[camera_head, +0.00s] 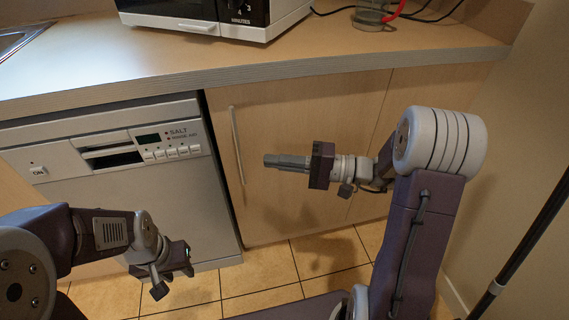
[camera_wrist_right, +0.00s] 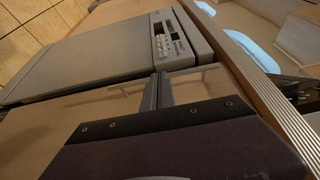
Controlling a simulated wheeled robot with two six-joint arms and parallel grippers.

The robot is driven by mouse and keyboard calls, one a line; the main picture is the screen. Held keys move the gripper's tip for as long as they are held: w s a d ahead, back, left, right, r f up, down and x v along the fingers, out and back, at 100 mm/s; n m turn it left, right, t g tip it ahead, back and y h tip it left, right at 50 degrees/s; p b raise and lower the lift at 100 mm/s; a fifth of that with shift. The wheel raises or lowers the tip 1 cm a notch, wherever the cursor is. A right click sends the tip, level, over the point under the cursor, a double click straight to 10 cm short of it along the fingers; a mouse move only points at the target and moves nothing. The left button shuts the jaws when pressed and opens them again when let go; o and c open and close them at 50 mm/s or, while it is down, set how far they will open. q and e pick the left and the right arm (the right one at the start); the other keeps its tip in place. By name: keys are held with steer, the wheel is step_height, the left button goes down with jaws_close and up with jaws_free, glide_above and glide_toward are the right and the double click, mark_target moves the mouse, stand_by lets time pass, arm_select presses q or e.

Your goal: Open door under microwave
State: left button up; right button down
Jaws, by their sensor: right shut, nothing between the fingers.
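The wooden cabinet door (camera_head: 290,120) under the microwave (camera_head: 220,14) is closed, flush with the panel beside it. Its thin vertical bar handle (camera_head: 237,145) is near the door's left edge. My right gripper (camera_head: 268,161) is shut and empty, in front of the door and to the right of the handle, pointing left. The right wrist view shows its closed fingers (camera_wrist_right: 157,92) close to the handle (camera_wrist_right: 128,90), which lies beyond them; I cannot tell whether they touch. My left gripper (camera_head: 173,279) is low at the left, in front of the dishwasher; its fingers do not show clearly.
A dishwasher (camera_head: 150,195) stands directly left of the door, its front closed. The countertop edge (camera_head: 320,68) overhangs above. A wall (camera_head: 525,190) with a dark pole (camera_head: 535,235) bounds the right side. Tiled floor (camera_head: 262,275) is open below.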

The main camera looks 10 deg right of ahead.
steer(key=b+x, duration=0.1)
steer(key=x, duration=0.3)
steer(key=shift+w+a, duration=0.15)
steer(key=shift+a, duration=0.25)
steer(key=shift+s, duration=0.3)
